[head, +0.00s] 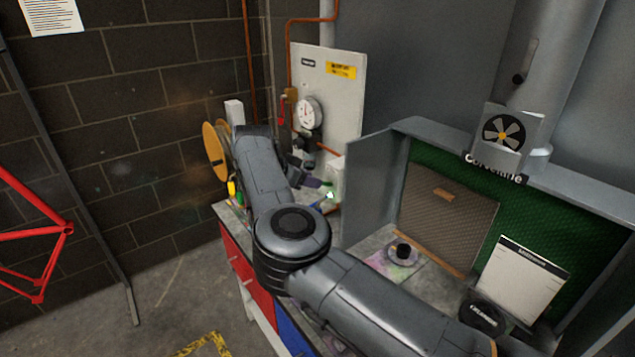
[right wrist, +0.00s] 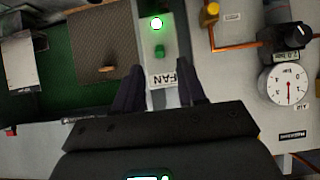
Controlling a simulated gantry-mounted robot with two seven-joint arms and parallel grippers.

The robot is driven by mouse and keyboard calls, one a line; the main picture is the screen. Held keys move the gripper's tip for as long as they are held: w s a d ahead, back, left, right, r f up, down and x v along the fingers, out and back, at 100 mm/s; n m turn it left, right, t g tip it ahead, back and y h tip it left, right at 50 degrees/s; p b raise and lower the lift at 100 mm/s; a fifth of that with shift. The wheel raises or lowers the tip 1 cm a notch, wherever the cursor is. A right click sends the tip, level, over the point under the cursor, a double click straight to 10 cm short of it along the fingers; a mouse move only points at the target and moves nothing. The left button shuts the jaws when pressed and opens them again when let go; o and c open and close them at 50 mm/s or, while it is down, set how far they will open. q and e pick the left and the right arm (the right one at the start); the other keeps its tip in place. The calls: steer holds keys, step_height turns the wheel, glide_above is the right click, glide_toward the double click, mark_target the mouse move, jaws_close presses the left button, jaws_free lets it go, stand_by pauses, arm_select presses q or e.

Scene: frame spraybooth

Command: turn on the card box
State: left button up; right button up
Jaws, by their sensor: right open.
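A narrow pale switch box (right wrist: 147,42) labelled FAN shows between my fingers in the right wrist view. It carries a lit green lamp (right wrist: 157,23) and a green button or knob (right wrist: 160,51). In the head view the box (head: 338,176) is partly hidden by my right gripper, and a green glow shows low on it. My right gripper (right wrist: 161,76) is open, its fingers on either side of the box's label end; I cannot tell whether they touch it. It also shows in the head view (head: 322,181). Nothing is visibly labelled as a card box. My left gripper is out of view.
A gauge panel (head: 343,85) with a dial gauge (head: 309,113) and copper pipes stands behind the gripper. The grey booth (head: 375,165) is to the right, holding a brown filter panel (head: 446,218), a turntable (head: 403,251) and a white card (head: 521,279). A fan (head: 503,133) sits above.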

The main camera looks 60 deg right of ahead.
steer(key=shift+v, duration=2.75)
